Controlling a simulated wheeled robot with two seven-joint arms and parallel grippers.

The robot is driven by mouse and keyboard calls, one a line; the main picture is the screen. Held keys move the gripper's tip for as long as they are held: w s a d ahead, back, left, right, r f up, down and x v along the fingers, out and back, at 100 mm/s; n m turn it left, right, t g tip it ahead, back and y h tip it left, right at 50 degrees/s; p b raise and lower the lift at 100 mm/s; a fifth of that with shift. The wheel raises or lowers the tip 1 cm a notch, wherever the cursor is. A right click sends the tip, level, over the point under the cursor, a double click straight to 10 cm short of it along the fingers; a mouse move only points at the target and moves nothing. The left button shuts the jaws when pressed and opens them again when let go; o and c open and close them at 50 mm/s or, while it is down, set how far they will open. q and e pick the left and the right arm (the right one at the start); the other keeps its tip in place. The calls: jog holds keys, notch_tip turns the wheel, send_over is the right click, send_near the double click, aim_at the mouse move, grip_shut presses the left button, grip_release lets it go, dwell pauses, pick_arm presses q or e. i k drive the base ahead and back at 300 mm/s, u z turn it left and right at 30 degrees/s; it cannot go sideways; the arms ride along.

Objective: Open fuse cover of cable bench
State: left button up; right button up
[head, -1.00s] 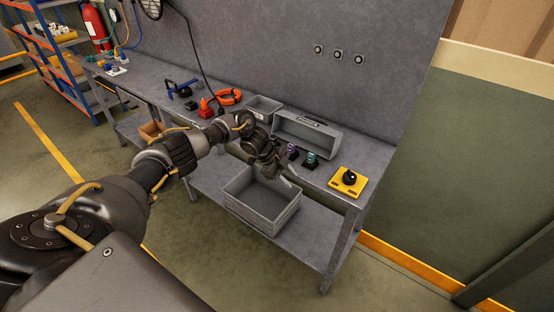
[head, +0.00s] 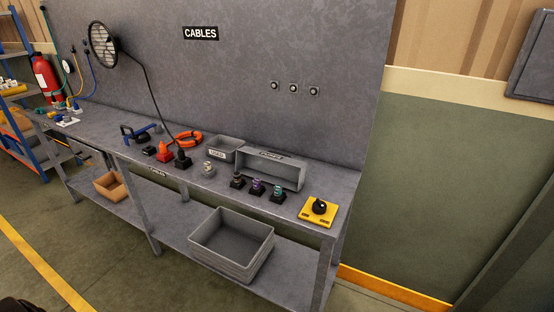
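The cable bench (head: 115,150) is a long grey table under a "CABLES" sign (head: 200,33). Near its right end stands a long grey box (head: 290,176) with a small label on its upper part. I cannot tell which part is the fuse cover. A smaller labelled grey bin (head: 222,153) stands left of the box. In front are several small dark-based pieces, one with a purple band (head: 257,187) and one with a teal band (head: 278,193). A yellow plate with a black knob (head: 318,208) lies at the right end. Neither gripper is in view.
An orange cable coil (head: 188,138), a red piece (head: 165,152) and a blue-handled tool (head: 145,132) lie farther left. A grey crate (head: 231,245) and a brown bin (head: 110,187) stand on the lower shelf. A fan (head: 103,43) is on the back panel. Open floor lies in front.

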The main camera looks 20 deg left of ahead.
aim_at(279, 164)
jog(key=z, duration=0.5)
jog(key=k, duration=1.1)
jog(key=u, duration=0.55)
jog(key=i, duration=1.35)
jog(key=z, duration=0.35)
